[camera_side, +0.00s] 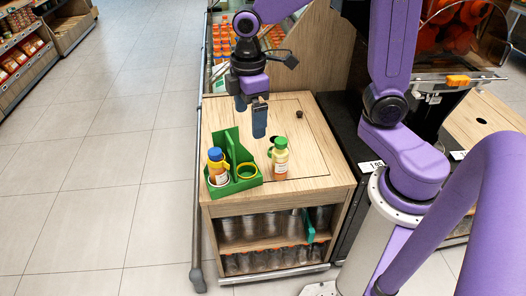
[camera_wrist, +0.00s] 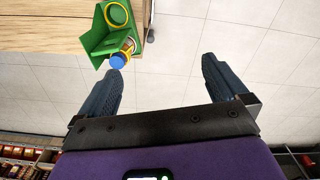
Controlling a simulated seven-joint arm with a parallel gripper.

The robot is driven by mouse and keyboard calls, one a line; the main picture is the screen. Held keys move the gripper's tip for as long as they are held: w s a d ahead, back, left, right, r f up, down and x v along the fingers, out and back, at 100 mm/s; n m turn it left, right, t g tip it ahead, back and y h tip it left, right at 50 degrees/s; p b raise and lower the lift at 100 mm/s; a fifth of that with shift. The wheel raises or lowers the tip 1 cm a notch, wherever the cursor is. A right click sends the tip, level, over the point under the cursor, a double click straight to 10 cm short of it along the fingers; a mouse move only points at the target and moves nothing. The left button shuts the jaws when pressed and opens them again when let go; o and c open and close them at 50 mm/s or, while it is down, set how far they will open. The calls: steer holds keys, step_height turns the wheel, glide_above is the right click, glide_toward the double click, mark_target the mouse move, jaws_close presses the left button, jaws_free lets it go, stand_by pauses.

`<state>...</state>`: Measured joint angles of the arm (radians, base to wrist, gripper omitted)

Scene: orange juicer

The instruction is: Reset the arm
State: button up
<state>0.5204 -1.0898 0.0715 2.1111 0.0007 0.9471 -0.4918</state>
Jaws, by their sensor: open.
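My gripper (camera_side: 250,110) hangs over the wooden cabinet top (camera_side: 305,122), with its fingers pointing down. It is open and empty. In the wrist view the two fingers of my gripper (camera_wrist: 166,82) stand wide apart with nothing between them. A green carrier (camera_side: 245,183) stands at the front left of the top. A blue-capped bottle of orange juice (camera_side: 217,172) sits in its left compartment, and its other round holder looks empty. The carrier (camera_wrist: 97,42) and the blue-capped bottle (camera_wrist: 122,55) also show in the wrist view, beyond the left finger.
A green-capped bottle (camera_side: 280,160) stands on the top just right of the carrier. A small dark cap (camera_side: 299,114) lies behind it. Shelves below hold several clear containers (camera_side: 262,224). Tiled floor (camera_side: 110,150) is clear at left.

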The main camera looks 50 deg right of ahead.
steer(key=s+d, duration=0.3)
steer(key=s, duration=1.6)
steer(key=shift+d+f, duration=0.2)
steer(key=shift+f, duration=0.1)
steer(key=shift+s, duration=0.1)
